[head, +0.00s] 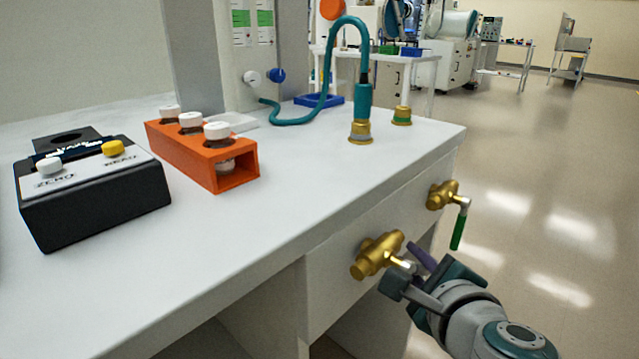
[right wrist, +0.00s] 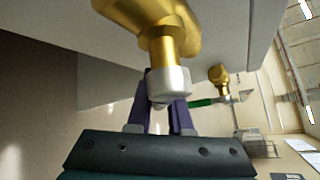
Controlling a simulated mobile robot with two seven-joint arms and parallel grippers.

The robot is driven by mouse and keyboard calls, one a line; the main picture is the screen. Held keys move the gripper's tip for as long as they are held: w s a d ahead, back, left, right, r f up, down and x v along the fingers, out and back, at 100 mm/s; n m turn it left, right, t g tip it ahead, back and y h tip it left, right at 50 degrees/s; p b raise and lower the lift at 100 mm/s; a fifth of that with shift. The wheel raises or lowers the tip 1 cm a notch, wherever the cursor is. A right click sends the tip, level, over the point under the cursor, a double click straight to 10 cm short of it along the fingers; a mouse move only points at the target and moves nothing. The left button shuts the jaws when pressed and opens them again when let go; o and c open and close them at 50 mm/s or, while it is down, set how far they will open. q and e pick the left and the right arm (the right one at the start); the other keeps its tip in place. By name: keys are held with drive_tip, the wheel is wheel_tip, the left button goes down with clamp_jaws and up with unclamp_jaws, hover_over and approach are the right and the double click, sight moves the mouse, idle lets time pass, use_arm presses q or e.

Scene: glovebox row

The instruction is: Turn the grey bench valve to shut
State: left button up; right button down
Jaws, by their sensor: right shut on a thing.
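The nearer brass valve (head: 377,256) sticks out from the bench's front panel, with a pale grey cap on its stem. In the right wrist view its brass body (right wrist: 160,40) and cap (right wrist: 168,83) fill the top middle. My right gripper (head: 420,262) is at this valve, in front of the panel. In the right wrist view its dark purple fingers (right wrist: 160,112) stand on both sides of the grey handle (right wrist: 157,121) below the cap, shut on it. The handle is mostly hidden by the gripper, so its angle is hard to tell. My left gripper is not in view.
A second brass valve (head: 440,195) with a green handle (head: 458,231) hanging down sits farther along the panel. The bench top (head: 300,215) holds an orange vial rack (head: 205,162), a black device (head: 95,200) and a teal hose (head: 361,105). The floor at right is clear.

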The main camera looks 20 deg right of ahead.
drive_tip(key=s+a+f+m+g+y+p, duration=0.2)
drive_tip(key=a+f+m+g+y+p, duration=0.1)
drive_tip(key=p, duration=0.6)
drive_tip(key=shift+s+a+f+m+g+y+p, duration=0.25)
drive_tip(key=shift+a+m+g+y, duration=0.55)
drive_tip(key=shift+a+y, duration=0.8)
drive_tip(key=shift+d, duration=0.15)
drive_tip(key=c, duration=0.8)
unclamp_jaws()
drive_tip(key=shift+c, duration=0.2)
drive_tip(key=shift+r, duration=0.1)
